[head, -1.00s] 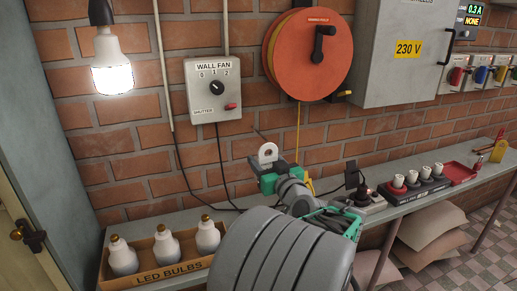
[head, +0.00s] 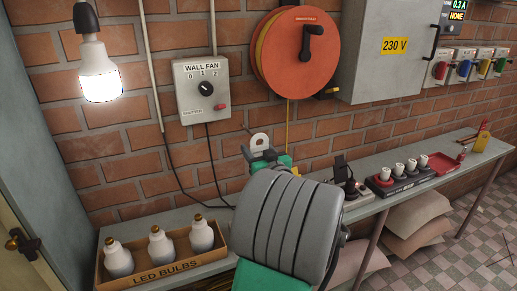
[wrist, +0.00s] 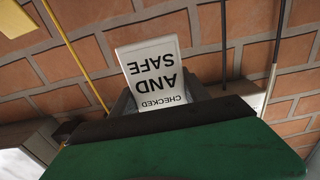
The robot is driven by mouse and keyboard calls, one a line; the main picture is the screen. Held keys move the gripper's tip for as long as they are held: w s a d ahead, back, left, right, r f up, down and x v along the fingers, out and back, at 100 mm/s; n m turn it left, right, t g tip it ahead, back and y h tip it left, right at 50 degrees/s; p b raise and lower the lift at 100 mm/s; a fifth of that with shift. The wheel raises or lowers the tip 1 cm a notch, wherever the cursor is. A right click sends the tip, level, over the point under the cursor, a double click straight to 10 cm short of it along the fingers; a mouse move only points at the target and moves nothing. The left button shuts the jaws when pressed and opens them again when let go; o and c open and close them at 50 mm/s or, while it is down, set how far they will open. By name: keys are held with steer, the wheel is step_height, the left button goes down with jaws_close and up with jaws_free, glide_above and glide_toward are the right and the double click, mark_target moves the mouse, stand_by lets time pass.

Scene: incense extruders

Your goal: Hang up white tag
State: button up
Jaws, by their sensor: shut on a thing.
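The white tag (head: 260,141) has a round hole, seen in the head view. It stands upright out of my gripper (head: 264,158), in front of the brick wall below the orange reel. In the wrist view the tag (wrist: 155,72) reads "CHECKED AND SAFE" upside down. My gripper (wrist: 158,104) is shut on the tag's lettered end. The tag's hole does not show in the wrist view. My grey arm link hides part of the bench. I cannot make out a clear hook near the tag.
A wall fan switch box (head: 203,88) is left of the tag, with cables hanging below it. The orange reel (head: 295,52) hangs above, its yellow cord (head: 287,120) running down. A box of LED bulbs (head: 165,262) and a black socket strip (head: 405,182) are on the bench (head: 350,218).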

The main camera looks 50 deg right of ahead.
steer(key=x, duration=0.2)
steer(key=f+x, duration=0.1)
steer(key=x, duration=0.1)
steer(key=shift+w, duration=0.1)
stand_by(0.4)
steer(key=shift+r, duration=0.1)
stand_by(0.3)
steer(key=o, duration=1.6)
steer(key=shift+c, duration=0.2)
